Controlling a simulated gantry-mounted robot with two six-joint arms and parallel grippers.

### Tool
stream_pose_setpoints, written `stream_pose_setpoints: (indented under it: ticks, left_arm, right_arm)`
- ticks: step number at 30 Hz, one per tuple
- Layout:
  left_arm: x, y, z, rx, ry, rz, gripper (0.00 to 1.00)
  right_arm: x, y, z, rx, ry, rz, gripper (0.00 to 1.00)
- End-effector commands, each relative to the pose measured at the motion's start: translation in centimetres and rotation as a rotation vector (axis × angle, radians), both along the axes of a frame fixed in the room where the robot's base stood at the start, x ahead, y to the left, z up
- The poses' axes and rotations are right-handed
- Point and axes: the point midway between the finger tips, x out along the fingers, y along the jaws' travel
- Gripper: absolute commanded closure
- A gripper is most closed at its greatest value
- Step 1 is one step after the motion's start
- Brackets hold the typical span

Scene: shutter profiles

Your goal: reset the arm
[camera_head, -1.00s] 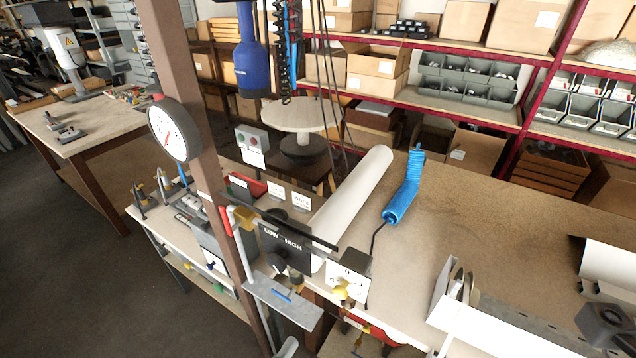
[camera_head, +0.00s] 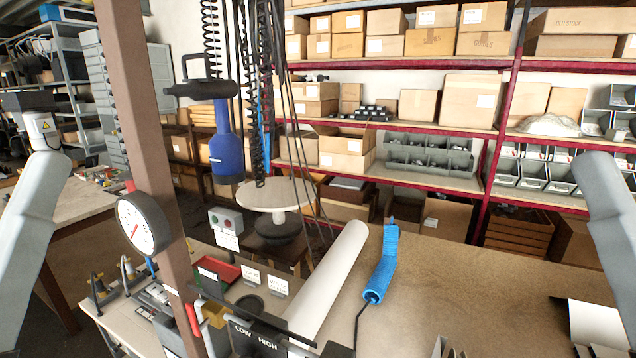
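Two pale grey arm links of mine show, one at the left edge and one at the right edge of the head view. The workbench (camera_head: 470,270) lies in front of me. A white roll (camera_head: 328,280) and a blue coiled hose (camera_head: 384,265) lie on it.
A brown post with a round gauge (camera_head: 142,223) stands at the left. A blue tool (camera_head: 228,150) hangs by coiled cables. A LOW/HIGH control panel (camera_head: 255,340) is at the bottom. Shelves of cardboard boxes (camera_head: 462,100) stand behind. The right bench top is mostly clear.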

Motion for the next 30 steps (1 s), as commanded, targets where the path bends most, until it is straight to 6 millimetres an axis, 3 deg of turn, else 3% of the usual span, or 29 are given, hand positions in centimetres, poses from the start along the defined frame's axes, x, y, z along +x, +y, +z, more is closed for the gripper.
stream_pose_setpoints:
  ticks: [2, 9, 12, 15, 19, 30]
  left_arm:
    - [0.0, 0.0, 3.9, -0.030, 0.001, -0.035, 0.38]
    - [0.0, -0.1, 13.9, -0.027, 0.003, -0.032, 0.38]
    - [0.0, -0.1, 17.8, -0.026, 0.003, -0.032, 0.38]
    - [0.1, -0.1, 20.2, -0.025, 0.004, -0.032, 0.38]
    - [0.1, -0.1, 21.2, -0.025, 0.004, -0.032, 0.38]
    - [0.0, -0.1, 20.8, -0.025, 0.004, -0.032, 0.38]
  right_arm:
    - [0.1, 0.0, 3.8, 0.000, 0.003, 0.000, 0.50]
    - [0.0, 0.0, 14.0, 0.000, -0.001, 0.000, 0.50]
    - [0.0, 0.0, 17.9, 0.000, -0.001, 0.000, 0.50]
    - [0.0, 0.0, 20.3, 0.000, -0.001, 0.000, 0.50]
    - [0.0, 0.0, 21.3, 0.000, 0.000, 0.000, 0.50]
    - [0.0, 0.0, 20.8, 0.000, 0.001, 0.000, 0.50]
